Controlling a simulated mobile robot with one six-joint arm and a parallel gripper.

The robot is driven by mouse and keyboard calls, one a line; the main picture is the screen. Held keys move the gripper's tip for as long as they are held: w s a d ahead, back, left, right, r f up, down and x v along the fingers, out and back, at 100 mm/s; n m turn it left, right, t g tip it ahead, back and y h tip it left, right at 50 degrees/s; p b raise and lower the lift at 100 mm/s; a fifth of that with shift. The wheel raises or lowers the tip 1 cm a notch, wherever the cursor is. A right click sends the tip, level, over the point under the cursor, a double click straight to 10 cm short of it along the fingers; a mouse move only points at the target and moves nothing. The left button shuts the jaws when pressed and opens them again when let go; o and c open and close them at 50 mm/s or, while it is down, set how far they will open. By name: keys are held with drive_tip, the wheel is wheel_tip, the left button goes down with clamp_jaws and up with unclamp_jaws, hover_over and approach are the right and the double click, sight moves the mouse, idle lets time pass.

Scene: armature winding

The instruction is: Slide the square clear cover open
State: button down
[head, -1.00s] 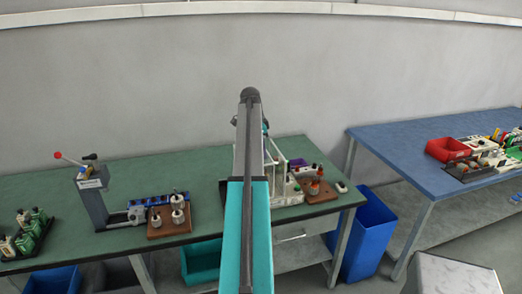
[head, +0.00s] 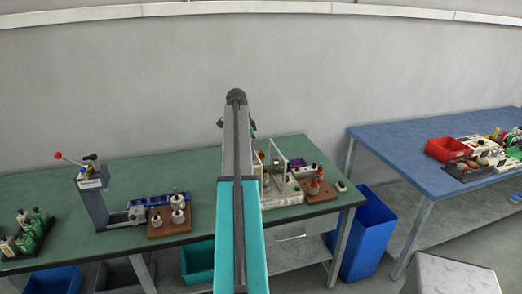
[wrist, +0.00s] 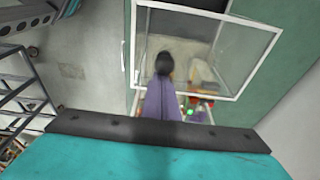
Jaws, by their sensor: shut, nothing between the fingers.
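The square clear cover shows in the wrist view as a see-through pane with a white frame (wrist: 262,58). In the head view its pale upright frame (head: 284,163) stands on the green bench, just right of my arm. My gripper (wrist: 164,64) is shut and empty, its dark tip appearing over the cover's pane in the wrist view. I cannot tell whether the tip touches the cover. In the head view my arm hides most of the gripper and the left part of the machine under the cover.
A wooden block with parts (head: 317,193) stands right of the machine. A blue table (head: 400,140) stands apart at right.

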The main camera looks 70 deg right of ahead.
drive_tip(key=shift+w+a+f, duration=0.25)
drive_tip(key=shift+w+a, duration=0.25)
drive_tip(key=shift+a, duration=0.05)
drive_tip(key=shift+w+a+f, duration=0.2)
drive_tip(key=shift+w+a, duration=0.25)
drive_tip(key=shift+a, duration=0.1)
drive_tip(key=shift+d+r+p, duration=0.2)
drive_tip(key=shift+r+p, duration=0.35)
drive_tip(key=shift+r, duration=0.45)
drive_tip(key=shift+d+r+p, duration=0.15)
drive_tip(key=shift+r+p, duration=0.35)
drive_tip(key=shift+r, duration=0.45)
drive_tip(key=shift+r, duration=0.1)
drive_tip(key=r, duration=0.1)
drive_tip(key=r+p, duration=0.1)
drive_tip(key=s+r+p, duration=0.1)
drive_tip(key=r, duration=0.1)
drive_tip(key=shift+d, duration=0.4)
drive_tip(key=shift+f, duration=0.1)
